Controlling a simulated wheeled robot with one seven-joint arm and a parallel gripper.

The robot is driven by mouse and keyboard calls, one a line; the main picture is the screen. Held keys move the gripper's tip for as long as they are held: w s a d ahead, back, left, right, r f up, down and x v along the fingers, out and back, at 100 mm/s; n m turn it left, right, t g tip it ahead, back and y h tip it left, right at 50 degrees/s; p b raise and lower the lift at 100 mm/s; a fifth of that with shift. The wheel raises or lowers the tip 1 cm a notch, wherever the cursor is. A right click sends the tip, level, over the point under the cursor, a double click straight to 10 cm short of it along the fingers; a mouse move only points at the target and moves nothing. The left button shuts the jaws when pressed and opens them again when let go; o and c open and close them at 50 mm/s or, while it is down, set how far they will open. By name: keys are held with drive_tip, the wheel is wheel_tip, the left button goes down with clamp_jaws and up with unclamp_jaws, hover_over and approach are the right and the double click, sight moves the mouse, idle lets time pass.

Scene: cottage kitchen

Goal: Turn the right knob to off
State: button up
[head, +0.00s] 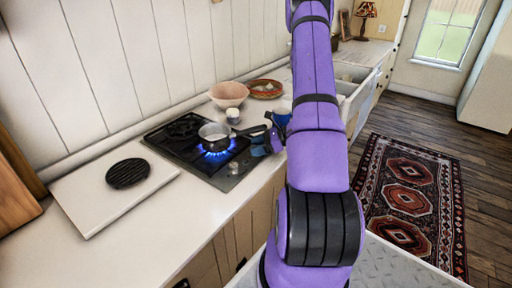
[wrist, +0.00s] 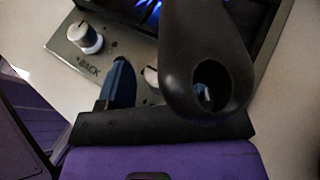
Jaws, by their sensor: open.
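The stove's control panel (wrist: 62,52) shows in the wrist view with two pale knobs. The left knob (wrist: 85,38), beside the word "BACK", is fully visible. The right knob (wrist: 151,76) is mostly hidden behind the black pan handle (wrist: 205,45). My gripper (wrist: 158,88) is open, with one blue finger just left of the right knob. The other finger is largely hidden by the handle; I cannot tell whether either touches the knob. In the head view, my gripper (head: 268,143) is at the stove's right front, by the handle. A saucepan (head: 214,136) sits over a lit blue flame (head: 216,153).
The pan handle juts over the panel, close to my gripper. A pink bowl (head: 229,94), a brown dish (head: 265,89) and a small jar (head: 233,115) stand behind the stove. A white board (head: 90,205) with a round black trivet (head: 128,173) lies left. The front counter is clear.

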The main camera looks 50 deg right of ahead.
drive_tip(key=shift+w+a+f, duration=0.1)
drive_tip(key=shift+w+a, duration=0.05)
drive_tip(key=c, duration=0.9)
drive_tip(key=m+t+h, duration=0.1)
drive_tip(key=m+h, duration=0.2)
drive_tip(key=m+t+h, duration=0.1)
drive_tip(key=m+h, duration=0.2)
drive_tip(key=h, duration=0.1)
drive_tip(key=shift+a+t, duration=0.2)
drive_tip(key=shift+t, duration=0.2)
drive_tip(key=m+h, duration=0.5)
drive_tip(key=h, duration=0.1)
drive_tip(key=shift+m, duration=0.4)
